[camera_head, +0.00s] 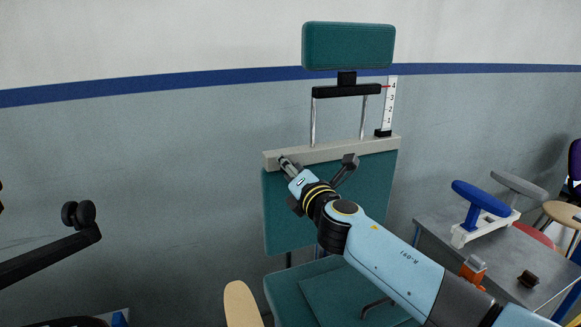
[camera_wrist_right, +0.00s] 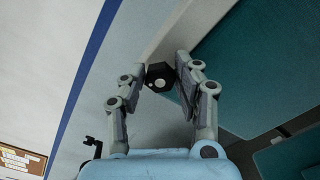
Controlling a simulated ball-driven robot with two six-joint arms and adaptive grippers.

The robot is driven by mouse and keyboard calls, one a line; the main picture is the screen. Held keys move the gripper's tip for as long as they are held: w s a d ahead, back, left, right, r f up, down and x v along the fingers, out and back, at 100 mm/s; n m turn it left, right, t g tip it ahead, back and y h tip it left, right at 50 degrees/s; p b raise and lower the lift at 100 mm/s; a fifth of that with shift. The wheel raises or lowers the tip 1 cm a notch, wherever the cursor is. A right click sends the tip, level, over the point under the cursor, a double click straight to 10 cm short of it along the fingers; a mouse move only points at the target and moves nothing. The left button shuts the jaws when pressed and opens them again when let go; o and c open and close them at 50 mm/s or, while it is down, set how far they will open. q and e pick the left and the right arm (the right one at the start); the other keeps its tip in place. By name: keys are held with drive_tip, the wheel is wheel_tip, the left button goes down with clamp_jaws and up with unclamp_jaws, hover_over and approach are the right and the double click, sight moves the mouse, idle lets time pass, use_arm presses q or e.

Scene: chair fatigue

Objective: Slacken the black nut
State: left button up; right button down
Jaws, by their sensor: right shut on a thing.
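The black nut (camera_wrist_right: 160,76) shows in the right wrist view, a dark block with a pale round centre. It sits at the pale grey crossbeam (camera_head: 335,151) of the chair test stand. My right gripper (camera_head: 284,160) reaches the left part of this beam in the head view. Its two fingertips (camera_wrist_right: 162,74) are closed on either side of the nut in the wrist view. In the head view the gripper hides the nut. My left gripper is not in view.
Above the beam, a teal headrest (camera_head: 348,46) stands on two metal posts beside a white numbered scale (camera_head: 390,103). The teal backrest (camera_head: 383,205) is below. At the right, a grey table (camera_head: 440,229) carries a blue-padded armrest (camera_head: 480,197). Black castors (camera_head: 78,214) show at the left.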

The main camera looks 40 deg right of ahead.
drive_tip(key=shift+f+n, duration=0.1)
drive_tip(key=shift+n, duration=0.9)
drive_tip(key=c, duration=0.9)
unclamp_jaws()
drive_tip(key=shift+c, duration=0.2)
drive_tip(key=v, duration=1.2)
drive_tip(key=shift+s, duration=0.1)
